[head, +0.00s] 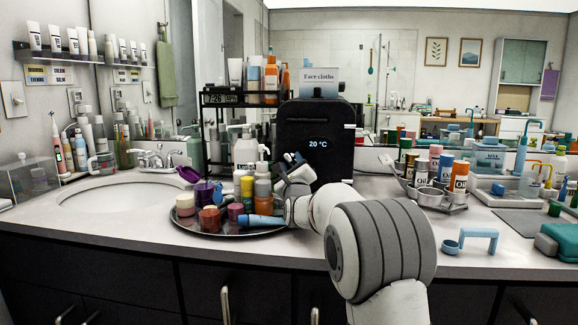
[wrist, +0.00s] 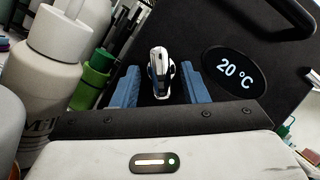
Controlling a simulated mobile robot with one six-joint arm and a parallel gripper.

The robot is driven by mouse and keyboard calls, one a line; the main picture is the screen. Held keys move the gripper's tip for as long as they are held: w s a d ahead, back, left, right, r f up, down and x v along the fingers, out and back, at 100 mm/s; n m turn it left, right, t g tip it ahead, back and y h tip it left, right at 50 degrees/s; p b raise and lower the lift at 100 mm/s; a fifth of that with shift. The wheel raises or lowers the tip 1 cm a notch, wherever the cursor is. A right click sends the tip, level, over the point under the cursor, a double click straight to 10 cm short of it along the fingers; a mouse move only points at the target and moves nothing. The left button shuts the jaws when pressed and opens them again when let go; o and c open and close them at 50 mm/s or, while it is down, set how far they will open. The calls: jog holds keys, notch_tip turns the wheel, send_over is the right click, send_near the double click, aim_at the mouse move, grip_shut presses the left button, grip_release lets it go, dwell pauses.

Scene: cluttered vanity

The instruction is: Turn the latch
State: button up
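The latch (wrist: 159,66) is a small silver and dark lever on the front of a black box (head: 315,118). In the wrist view it stands roughly upright between the two blue fingers of my gripper (wrist: 160,86). Dark gaps show between it and each finger, so the gripper is open around it and not clamped. The box face (wrist: 225,45) carries a "20 °C" display (wrist: 236,69).
A round tray (head: 230,231) with several jars and bottles lies left of my arm. A white pump bottle (wrist: 50,75) and a green bottle (wrist: 93,76) stand close left of the gripper. Oil cans (head: 459,178) stand to the right. A face cloths box (head: 319,82) sits on top.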

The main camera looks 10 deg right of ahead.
jog(key=shift+c, duration=0.4)
grip_shut()
